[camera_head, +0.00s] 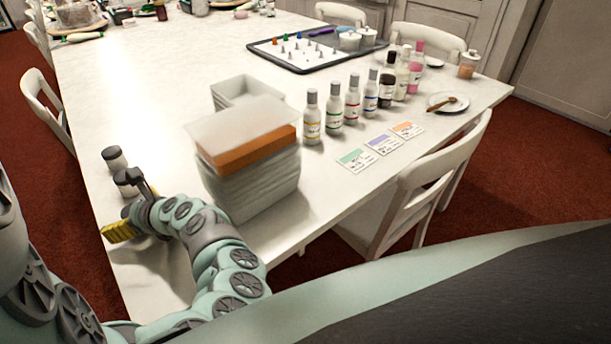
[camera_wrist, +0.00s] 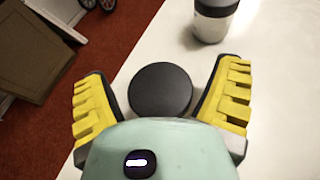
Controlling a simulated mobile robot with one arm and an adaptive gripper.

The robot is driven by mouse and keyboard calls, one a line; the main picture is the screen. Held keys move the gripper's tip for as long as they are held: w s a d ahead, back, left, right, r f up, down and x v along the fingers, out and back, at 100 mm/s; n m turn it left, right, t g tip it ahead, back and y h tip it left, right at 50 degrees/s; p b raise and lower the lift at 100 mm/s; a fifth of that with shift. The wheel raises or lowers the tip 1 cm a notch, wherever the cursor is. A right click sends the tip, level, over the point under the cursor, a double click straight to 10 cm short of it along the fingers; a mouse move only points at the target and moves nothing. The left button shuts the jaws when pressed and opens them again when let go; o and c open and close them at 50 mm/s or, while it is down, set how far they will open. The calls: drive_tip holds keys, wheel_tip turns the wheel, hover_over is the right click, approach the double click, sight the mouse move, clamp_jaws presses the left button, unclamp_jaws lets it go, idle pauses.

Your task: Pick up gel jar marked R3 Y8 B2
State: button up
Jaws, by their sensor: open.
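A jar with a round black lid (camera_wrist: 160,90) stands on the table between the two yellow-padded fingers of my gripper (camera_wrist: 163,84) in the wrist view. The fingers are spread, with a gap on each side of the lid. I see this jar from above, so no marking on it can be read. A second jar (camera_wrist: 212,20), pale with a dark band, stands just beyond the right finger. In the head view, my gripper is low at the left edge of the table, and dark-lidded jars stand beside it, one farther back (camera_head: 115,158). Their labels are unreadable.
A stack of pale containers (camera_head: 248,180) with an orange layer stands right of my arm on the white table (camera_head: 185,70).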

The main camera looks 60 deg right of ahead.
drive_tip(key=shift+c, duration=0.5)
drive_tip(key=c, duration=1.3)
drive_tip(key=shift+r, duration=0.1)
